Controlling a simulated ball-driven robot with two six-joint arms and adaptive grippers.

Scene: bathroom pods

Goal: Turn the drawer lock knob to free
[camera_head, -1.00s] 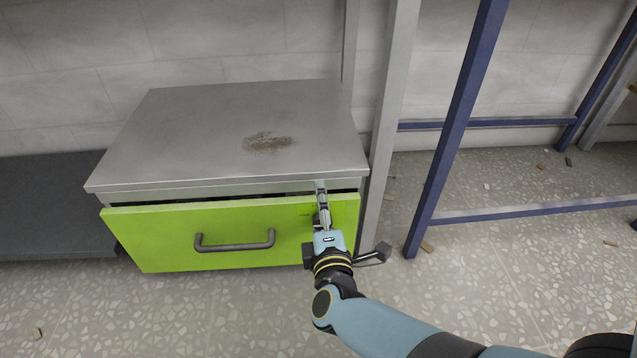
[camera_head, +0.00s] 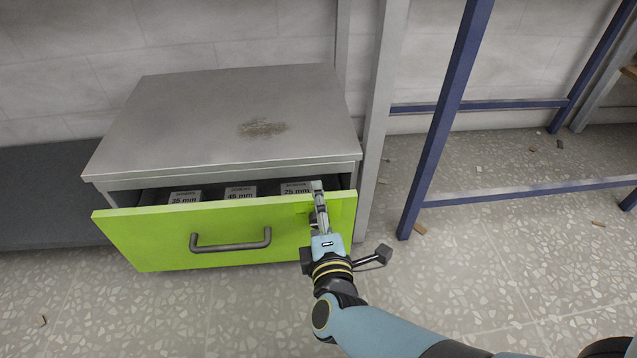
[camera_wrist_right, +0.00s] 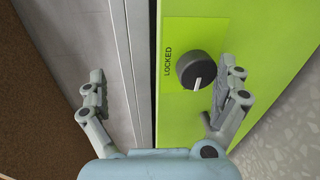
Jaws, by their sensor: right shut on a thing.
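The green drawer front (camera_head: 220,231) stands out from the grey cabinet (camera_head: 220,115), so the drawer is partly open. The dark round lock knob (camera_wrist_right: 191,71) is on the drawer front beside the word LOCKED (camera_wrist_right: 168,61). Its white mark points toward the bottom of the wrist picture. My right gripper (camera_head: 318,205) is at the top right of the drawer front. In the wrist view its fingers (camera_wrist_right: 162,95) are spread on either side of the drawer's top edge and knob, one finger close beside the knob. It is shut on the drawer front. My left gripper is out of view.
Several labelled boxes (camera_head: 240,192) lie inside the drawer. A dark handle (camera_head: 230,242) is on its front. A grey post (camera_head: 381,120) and blue frame (camera_head: 440,130) stand to the right. A dark low platform (camera_head: 45,205) is at left. The floor in front is mostly clear.

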